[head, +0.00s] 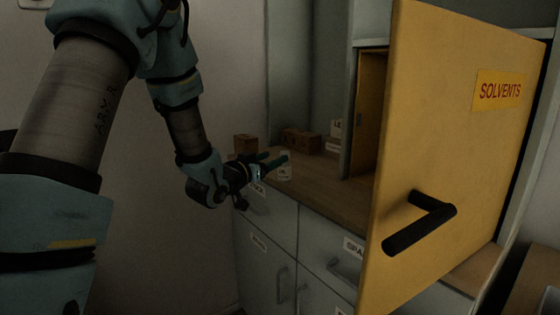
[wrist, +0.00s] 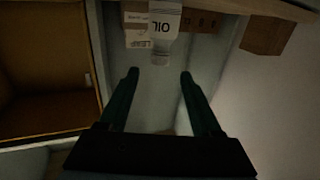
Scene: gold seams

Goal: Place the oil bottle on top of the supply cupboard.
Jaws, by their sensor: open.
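The oil bottle (wrist: 162,22) is pale, with a white label reading OIL that appears upside down in the wrist view. It also shows dimly in the head view (head: 285,173), on the wooden counter near its front edge. My gripper (wrist: 158,76) is open and empty. Its fingers point at the bottle, which lies beyond the fingertips and roughly in line with the gap. In the head view my gripper (head: 275,162) is close to the bottle. A grey cupboard (head: 351,120) stands on the counter with its yellow SOLVENTS door (head: 430,150) wide open. No label names the supply cupboard.
Cardboard boxes (head: 300,141) stand at the back of the wooden counter (head: 325,185), behind the bottle. Grey drawers (head: 268,215) are below. The open door, with its black handle (head: 420,228), juts out to the right of my gripper. A wall is at left.

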